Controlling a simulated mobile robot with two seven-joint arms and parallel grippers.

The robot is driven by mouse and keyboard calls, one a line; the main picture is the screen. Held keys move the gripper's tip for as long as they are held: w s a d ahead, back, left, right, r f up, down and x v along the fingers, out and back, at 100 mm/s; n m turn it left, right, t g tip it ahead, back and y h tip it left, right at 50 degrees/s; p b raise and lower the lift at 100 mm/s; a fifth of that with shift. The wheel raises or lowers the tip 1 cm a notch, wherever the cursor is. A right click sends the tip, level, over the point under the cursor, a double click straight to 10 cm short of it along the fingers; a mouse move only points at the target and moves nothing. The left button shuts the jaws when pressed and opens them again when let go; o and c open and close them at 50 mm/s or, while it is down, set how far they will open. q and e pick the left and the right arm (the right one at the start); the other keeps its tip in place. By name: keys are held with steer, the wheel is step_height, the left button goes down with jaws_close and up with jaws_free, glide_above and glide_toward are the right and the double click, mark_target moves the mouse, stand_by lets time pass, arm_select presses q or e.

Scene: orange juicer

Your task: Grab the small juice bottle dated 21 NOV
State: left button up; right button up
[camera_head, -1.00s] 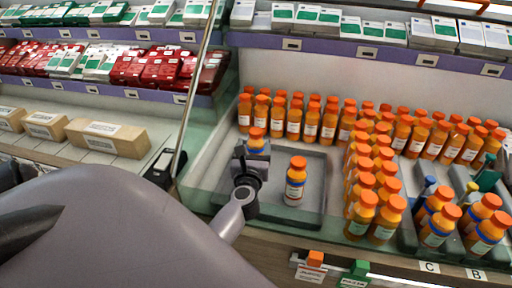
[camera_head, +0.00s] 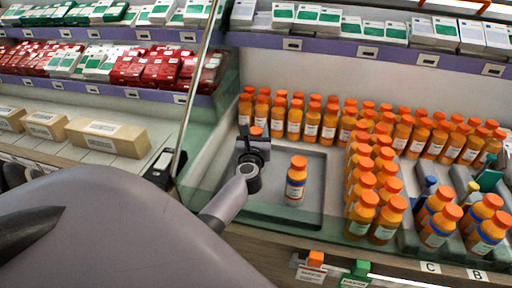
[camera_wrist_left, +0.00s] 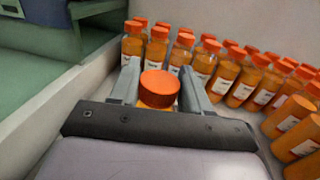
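Two orange-capped juice bottles stand in the grey tray (camera_head: 310,163), both apart from the packed rows. The tray's right bottle (camera_head: 296,181) has a blue band and a white label; its date is too small to read. The left bottle (camera_head: 257,131) is mostly hidden behind my left gripper (camera_head: 254,146). In the left wrist view, that bottle's cap (camera_wrist_left: 160,88) sits between the two spread fingers of my left gripper (camera_wrist_left: 160,78). Whether the fingers touch the bottle cannot be told. My right gripper is not in view.
Rows of orange bottles (camera_head: 311,125) stand behind the tray, and more (camera_head: 362,205) line its right side. A glass panel and metal post (camera_head: 194,88) rise at left. Cartons (camera_head: 107,136) lie beyond it. The tray's front right is clear.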

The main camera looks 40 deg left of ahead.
arm_select(q)
jaws_close()
steer(key=shift+r, duration=0.15)
